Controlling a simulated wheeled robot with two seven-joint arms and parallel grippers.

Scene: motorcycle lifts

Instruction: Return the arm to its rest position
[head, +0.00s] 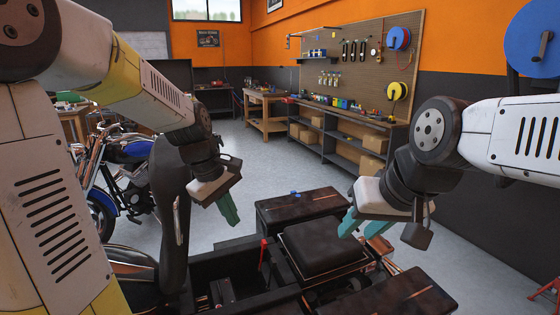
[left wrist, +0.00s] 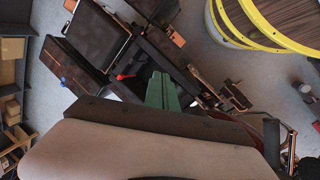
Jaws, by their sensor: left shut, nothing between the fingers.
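My right gripper (head: 349,222) is above the right side of the lift, near the black padded block (head: 322,247). Its teal fingers point down and left; their gap is not clear. A red handle (head: 263,252) stands upright on the lift and also shows in the left wrist view (left wrist: 124,76).
A blue motorcycle (head: 130,150) stands at the left, partly behind my left arm. A long workbench (head: 345,130) with shelves and boxes runs along the right wall under a pegboard (head: 362,60). The grey floor (head: 265,160) behind the lift is clear.

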